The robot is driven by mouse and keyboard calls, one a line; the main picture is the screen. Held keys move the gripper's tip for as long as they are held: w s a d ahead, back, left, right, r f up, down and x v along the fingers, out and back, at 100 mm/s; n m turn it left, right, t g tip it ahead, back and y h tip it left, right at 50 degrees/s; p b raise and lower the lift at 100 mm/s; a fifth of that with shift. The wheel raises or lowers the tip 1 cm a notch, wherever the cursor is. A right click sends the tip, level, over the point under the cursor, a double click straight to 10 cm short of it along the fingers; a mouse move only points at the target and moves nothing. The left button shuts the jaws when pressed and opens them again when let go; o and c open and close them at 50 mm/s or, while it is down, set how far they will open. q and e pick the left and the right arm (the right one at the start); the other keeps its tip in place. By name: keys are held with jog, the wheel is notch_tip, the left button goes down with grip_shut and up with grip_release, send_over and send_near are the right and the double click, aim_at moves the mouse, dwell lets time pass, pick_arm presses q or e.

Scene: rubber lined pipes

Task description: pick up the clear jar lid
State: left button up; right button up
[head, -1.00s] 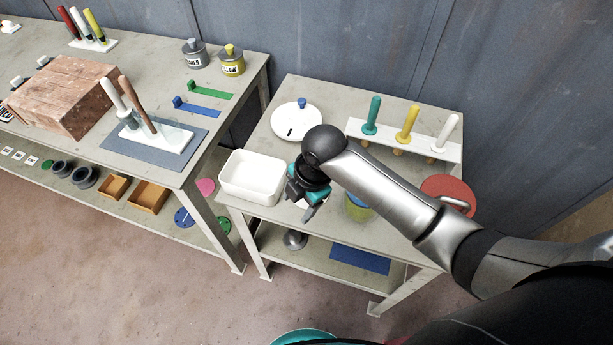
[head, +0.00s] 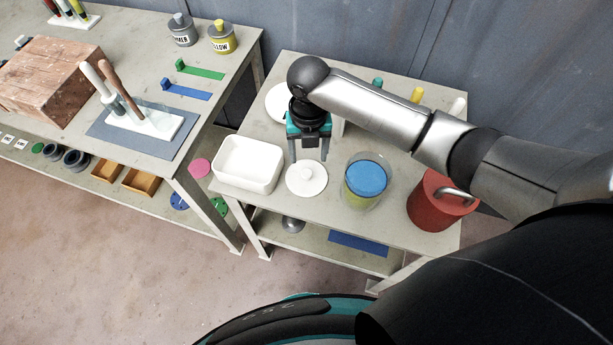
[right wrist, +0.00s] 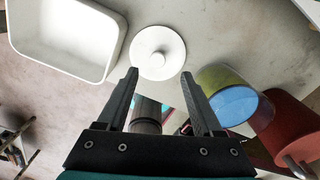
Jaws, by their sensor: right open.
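A round white lid (head: 306,180) with a small central knob lies on the right table, between a white tub and a clear jar. It also shows in the right wrist view (right wrist: 158,52), just beyond the fingertips. The clear jar (head: 366,182) has blue and yellow-green inside it. My right gripper (head: 308,155) is open and empty, its fingers pointing toward the lid from its far side. In the right wrist view the lid appears ahead of the gap between the fingers (right wrist: 159,74), with no visible contact. My left gripper is not in view.
The white tub (head: 247,164) stands close left of the lid. A red pot (head: 440,203) with a grey handle stands right of the jar. A rack with coloured handles is partly hidden behind my right arm. The left table holds a brick-like block (head: 50,75).

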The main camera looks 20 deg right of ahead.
aim_at(307, 172)
jog(key=shift+a+f+b, duration=0.2)
jog(key=shift+f+b, duration=0.35)
jog(key=shift+f, duration=3)
jog(key=shift+c, duration=0.3)
grip_shut()
